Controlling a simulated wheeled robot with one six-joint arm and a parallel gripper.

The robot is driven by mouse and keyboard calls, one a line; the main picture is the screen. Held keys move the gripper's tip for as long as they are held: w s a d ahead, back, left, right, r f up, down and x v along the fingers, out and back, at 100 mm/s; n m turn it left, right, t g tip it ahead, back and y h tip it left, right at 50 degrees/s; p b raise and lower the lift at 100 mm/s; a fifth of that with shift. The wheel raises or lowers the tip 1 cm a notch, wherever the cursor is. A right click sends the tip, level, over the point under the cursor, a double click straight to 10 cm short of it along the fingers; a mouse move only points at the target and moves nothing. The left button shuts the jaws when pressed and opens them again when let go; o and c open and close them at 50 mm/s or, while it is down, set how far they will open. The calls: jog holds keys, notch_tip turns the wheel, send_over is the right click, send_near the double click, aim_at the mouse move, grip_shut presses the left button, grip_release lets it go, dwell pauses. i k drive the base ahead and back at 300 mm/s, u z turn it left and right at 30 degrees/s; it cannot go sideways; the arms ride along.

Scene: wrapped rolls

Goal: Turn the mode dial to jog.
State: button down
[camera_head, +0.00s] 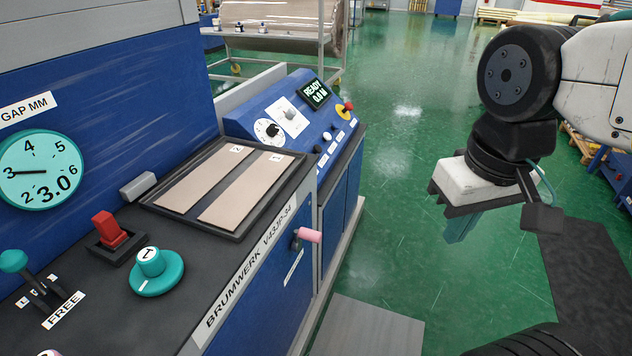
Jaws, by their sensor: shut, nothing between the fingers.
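A dial with a round white face and a dark knob (268,131) sits on the sloped blue console (245,119); its markings are too small to read, so I cannot tell its setting or confirm that it is the mode dial. Beside it is a white plate with a grey knob (290,117). A teal knob on a round teal base (157,270) sits on the dark near bench top. My gripper (459,228) hangs at the right over the green floor, well apart from the console. Its teal fingers are shut and empty, partly hidden by its body.
The console also carries a lit "READY" display (316,94), a red-topped control (348,106) and small buttons. The near bench holds a tray (177,208) with two tan strips, a red switch (106,227) and a teal lever (14,261). A pink-ended handle (309,235) juts out. Open floor separates console and arm.

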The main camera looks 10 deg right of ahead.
aim_at(291, 113)
jog(key=z, duration=0.55)
jog(key=k, duration=0.6)
jog(key=z, duration=0.95)
jog(key=i, duration=1.4)
jog(key=u, duration=1.05)
jog(key=i, duration=0.55)
jog(key=u, duration=0.5)
